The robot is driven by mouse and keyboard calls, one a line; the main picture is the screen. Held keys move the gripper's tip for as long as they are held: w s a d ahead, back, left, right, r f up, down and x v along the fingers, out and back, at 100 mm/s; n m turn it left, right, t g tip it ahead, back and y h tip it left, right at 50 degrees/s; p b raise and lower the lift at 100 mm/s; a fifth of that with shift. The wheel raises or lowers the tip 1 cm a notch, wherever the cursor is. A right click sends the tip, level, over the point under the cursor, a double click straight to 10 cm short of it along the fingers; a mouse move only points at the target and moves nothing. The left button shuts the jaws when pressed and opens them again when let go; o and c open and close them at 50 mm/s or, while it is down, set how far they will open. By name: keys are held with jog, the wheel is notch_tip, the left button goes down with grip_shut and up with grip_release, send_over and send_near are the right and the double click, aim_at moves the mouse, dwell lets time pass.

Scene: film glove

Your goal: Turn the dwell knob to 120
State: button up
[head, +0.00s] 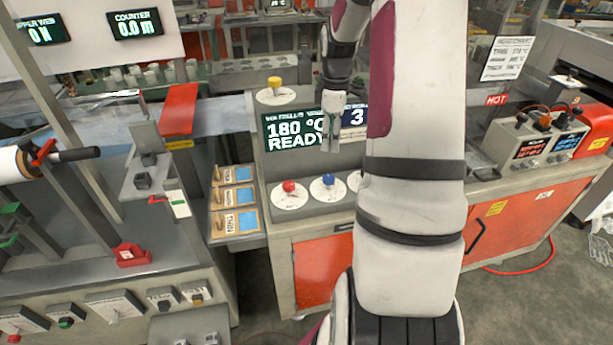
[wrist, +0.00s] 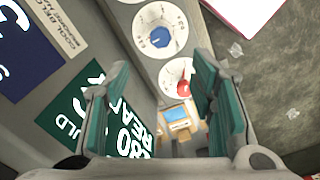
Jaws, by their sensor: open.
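A control panel (head: 262,165) carries several round dials. A yellow knob (head: 275,83) sits on top. The dial labels are too small to read, so I cannot tell which is dwell. My gripper (head: 331,138) is open and empty, in front of the display and above the ledge. In the wrist view, the red knob (wrist: 184,90) shows between my gripper's fingers (wrist: 161,78), and the blue knob (wrist: 160,37) beyond them.
Wooden sample trays (head: 236,198) stand left of the panel. A red lever plate (head: 179,108) rises further left. A power-supply box (head: 530,140) stands at right. My arm covers the panel's right part.

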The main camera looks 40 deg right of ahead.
aim_at(329, 177)
notch_tip(329, 177, down, 14)
jog(key=shift+r+p, duration=0.1)
jog(key=shift+p, duration=0.6)
jog(key=c, duration=1.1)
